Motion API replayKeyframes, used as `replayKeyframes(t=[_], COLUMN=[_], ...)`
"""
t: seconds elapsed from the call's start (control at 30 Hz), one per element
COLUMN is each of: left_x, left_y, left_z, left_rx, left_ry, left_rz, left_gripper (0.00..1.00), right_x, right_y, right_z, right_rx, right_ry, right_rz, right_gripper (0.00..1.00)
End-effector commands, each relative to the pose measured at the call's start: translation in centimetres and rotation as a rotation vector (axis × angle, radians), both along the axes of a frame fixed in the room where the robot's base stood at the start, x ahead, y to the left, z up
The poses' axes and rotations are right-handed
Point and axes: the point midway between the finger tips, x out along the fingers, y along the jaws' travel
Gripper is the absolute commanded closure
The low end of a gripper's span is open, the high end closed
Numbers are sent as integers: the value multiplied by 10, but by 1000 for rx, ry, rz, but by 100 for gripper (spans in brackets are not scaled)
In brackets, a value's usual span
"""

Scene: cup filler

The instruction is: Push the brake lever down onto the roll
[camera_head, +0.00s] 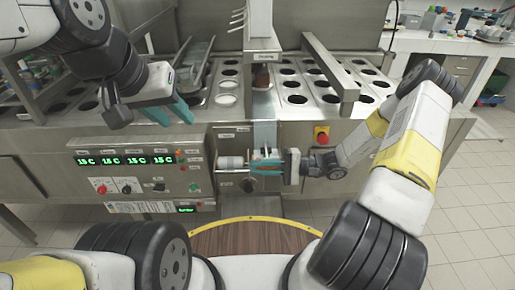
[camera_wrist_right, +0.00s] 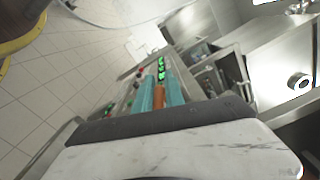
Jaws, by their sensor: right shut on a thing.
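The roll (camera_head: 231,163) is a pale cylinder on the front panel of the steel machine, left of my right gripper. My right gripper (camera_head: 266,167) has teal fingers pointing left, close beside the roll. In the right wrist view its fingers (camera_wrist_right: 160,94) are closed around a narrow orange bar (camera_wrist_right: 160,94), which looks to be the brake lever's handle. In the head view the fingers mostly hide the lever, so I cannot tell whether it touches the roll. My left gripper (camera_head: 172,105) hangs over the machine's left front, its teal fingers apart and empty.
A control panel (camera_head: 140,172) with green displays and knobs is left of the roll. A red emergency button (camera_head: 321,136) is above my right wrist. The counter (camera_head: 310,95) has rows of round holes. A round wooden top (camera_head: 250,238) with a yellow rim stands in front.

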Motion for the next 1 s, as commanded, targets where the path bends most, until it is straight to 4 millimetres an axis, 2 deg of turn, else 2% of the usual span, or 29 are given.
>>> replayKeyframes(t=[0.43, 0.47, 0.53, 0.83, 1.0], left_x=[0, 0, 0, 0, 0], left_y=[0, 0, 0, 0, 0], left_z=[0, 0, 0, 0, 0], left_rx=[0, 0, 0, 0, 0], left_ry=[0, 0, 0, 0, 0], left_rz=[0, 0, 0, 0, 0], left_gripper=[64, 64, 64, 64, 64], right_x=[2, 2, 1, 1, 2], right_y=[-2, -2, -2, -5, -29], right_z=[-8, -8, -8, -6, -6], right_rx=[-13, -14, -13, -10, -12], right_ry=[10, 10, 10, 6, 4], right_rz=[-8, -9, -8, -6, -10], right_gripper=[100, 82, 68, 68, 68])
